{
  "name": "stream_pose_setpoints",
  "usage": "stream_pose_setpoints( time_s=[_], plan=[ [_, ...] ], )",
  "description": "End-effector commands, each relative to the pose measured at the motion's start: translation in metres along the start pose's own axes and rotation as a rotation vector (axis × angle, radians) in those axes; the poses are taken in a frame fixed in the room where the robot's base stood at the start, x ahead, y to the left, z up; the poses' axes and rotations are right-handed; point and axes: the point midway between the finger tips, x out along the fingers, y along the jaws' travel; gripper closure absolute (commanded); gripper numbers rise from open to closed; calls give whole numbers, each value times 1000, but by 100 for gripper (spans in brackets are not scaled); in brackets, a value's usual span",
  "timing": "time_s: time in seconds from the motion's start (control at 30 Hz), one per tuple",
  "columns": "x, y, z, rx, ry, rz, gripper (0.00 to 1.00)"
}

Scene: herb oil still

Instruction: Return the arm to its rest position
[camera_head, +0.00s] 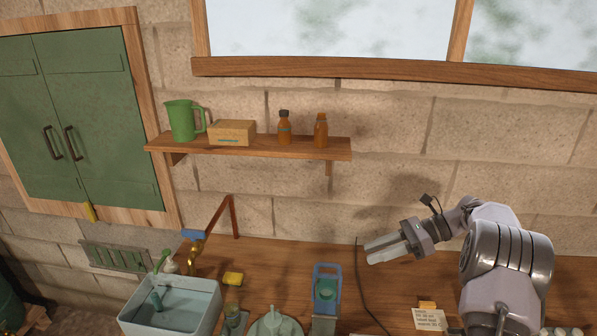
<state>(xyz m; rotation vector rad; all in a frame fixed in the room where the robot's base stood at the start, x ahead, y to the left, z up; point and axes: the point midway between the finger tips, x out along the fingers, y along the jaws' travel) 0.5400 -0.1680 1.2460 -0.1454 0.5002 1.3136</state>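My arm reaches in from the lower right, over the wooden bench (270,262). My gripper (369,252) points left, in front of the stone wall above the back of the bench. Its two pale fingers lie side by side with no visible gap, and nothing shows between them. It is apart from the blue-framed device (327,287) on the bench below and to its left.
A shelf (250,148) with a green jug (182,120), a box (232,132) and two brown bottles (285,128) is up left. A basin (172,306) and yellow sponge (233,279) are lower left. A dark cable (360,285) and a note card (429,320) lie below my gripper.

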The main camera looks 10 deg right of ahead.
Motion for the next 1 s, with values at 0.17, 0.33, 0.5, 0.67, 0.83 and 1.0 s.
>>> stream_pose_setpoints(
  time_s=[0.17,0.33,0.5,0.67,0.83,1.0],
  plan=[
    [74,73,35,-415,348,65,66],
    [130,184,22,-917,675,125,66],
    [163,269,-38,-1395,920,149,66],
    [176,300,-78,-1651,1035,145,66],
    [176,305,-83,-1707,1061,142,66],
    [175,305,-82,-1703,1060,142,66]
  ],
)
